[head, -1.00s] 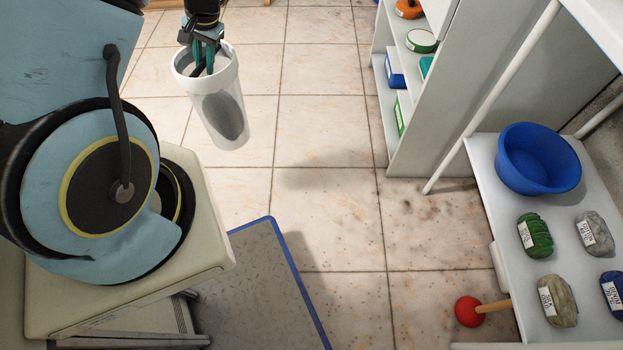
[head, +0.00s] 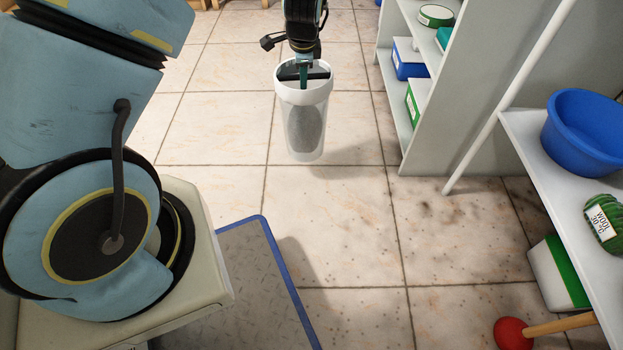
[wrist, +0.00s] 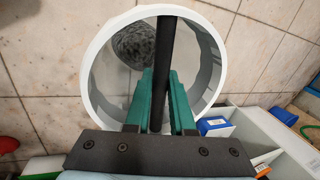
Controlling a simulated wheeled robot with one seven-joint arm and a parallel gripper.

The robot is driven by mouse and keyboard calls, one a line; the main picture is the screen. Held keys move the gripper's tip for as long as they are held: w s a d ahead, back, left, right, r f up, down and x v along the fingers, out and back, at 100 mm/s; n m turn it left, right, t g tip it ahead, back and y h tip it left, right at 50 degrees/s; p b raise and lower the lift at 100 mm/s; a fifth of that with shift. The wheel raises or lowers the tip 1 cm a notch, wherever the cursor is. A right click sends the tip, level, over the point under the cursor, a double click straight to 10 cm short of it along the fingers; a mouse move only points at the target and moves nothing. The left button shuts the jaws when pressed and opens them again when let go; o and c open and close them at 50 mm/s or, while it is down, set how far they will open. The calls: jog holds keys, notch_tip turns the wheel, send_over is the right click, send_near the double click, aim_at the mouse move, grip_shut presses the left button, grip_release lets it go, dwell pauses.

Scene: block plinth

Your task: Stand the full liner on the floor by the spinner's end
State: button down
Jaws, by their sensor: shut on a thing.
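The liner (head: 304,128) is a tall translucent bucket with a thick white rim and a dark bar across its mouth. A grey speckled load shows inside it, also in the wrist view (wrist: 134,45). My gripper (head: 303,78) is shut on the bar, its green fingers on either side of it in the wrist view (wrist: 161,75). The liner hangs nearly upright and appears to be clear of the tiled floor (head: 215,140). I cannot make out the spinner in either view.
A grey mat (head: 245,275) with a blue edge lies at lower centre. White shelves (head: 440,115) with boxes stand right of the liner. A white table (head: 535,150) at right holds a blue basin (head: 585,135). A red plunger (head: 512,333) is below. Floor around the liner is clear.

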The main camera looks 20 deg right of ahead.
jog(key=shift+s+d+f+m+b, duration=0.3)
jog(key=shift+d+f+m+b, duration=0.2)
jog(key=shift+d+f, duration=0.35)
jog(key=shift+s+d+f, duration=0.1)
jog(key=shift+d+f, duration=0.05)
jog(key=shift+f, duration=0.1)
notch_tip(320, 180, down, 10)
jog(key=b, duration=0.3)
jog(key=shift+r+b, duration=0.25)
jog(key=shift+b, duration=0.05)
jog(key=c, duration=0.8)
grip_release()
jog(key=shift+f, duration=0.15)
jog(key=shift+o, duration=0.2)
